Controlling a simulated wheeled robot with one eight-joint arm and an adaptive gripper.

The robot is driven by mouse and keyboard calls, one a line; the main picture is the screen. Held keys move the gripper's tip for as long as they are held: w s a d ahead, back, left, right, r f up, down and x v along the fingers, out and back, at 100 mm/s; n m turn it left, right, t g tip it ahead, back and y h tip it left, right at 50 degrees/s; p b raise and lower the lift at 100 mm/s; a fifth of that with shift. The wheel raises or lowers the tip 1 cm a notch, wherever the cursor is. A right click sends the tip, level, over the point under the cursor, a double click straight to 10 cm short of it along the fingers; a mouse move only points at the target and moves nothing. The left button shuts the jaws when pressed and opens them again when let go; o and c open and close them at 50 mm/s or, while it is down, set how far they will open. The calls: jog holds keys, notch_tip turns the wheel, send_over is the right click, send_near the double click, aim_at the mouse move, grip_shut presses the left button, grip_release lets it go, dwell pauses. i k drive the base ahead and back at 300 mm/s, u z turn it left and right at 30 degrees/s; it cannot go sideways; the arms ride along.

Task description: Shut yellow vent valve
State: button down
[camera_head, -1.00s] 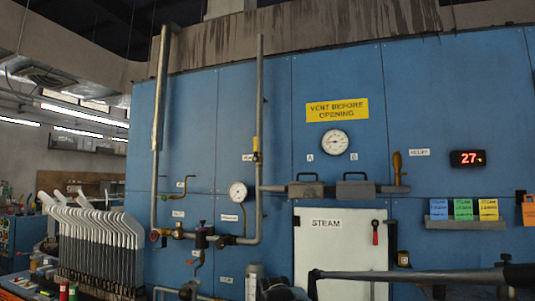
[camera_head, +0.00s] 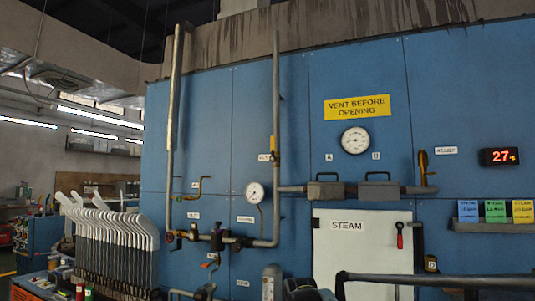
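A yellow lever handle (camera_head: 273,145) stands upright, in line with the tall grey vertical pipe (camera_head: 276,90) left of the yellow sign. A small white label (camera_head: 264,157) sits beside it, too small to read surely. A thin yellow-brass lever (camera_head: 190,196) is on the left pipework, with its own small label. A brass lever (camera_head: 423,165) stands upright at the right end of the horizontal pipe, by a label that seems to read RELIEF. My gripper cannot be made out in this view.
A yellow sign (camera_head: 357,107) reads VENT BEFORE OPENING above a round gauge (camera_head: 355,140). A white STEAM door (camera_head: 363,253) has a red handle (camera_head: 399,235). White paddle-shaped boards (camera_head: 110,235) stand in a rack at left. A grey bar (camera_head: 430,280) crosses the lower right foreground.

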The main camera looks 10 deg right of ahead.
aim_at(273, 158)
jog(key=i, duration=0.9)
jog(key=u, duration=0.6)
jog(key=k, duration=0.5)
jog(key=u, duration=0.6)
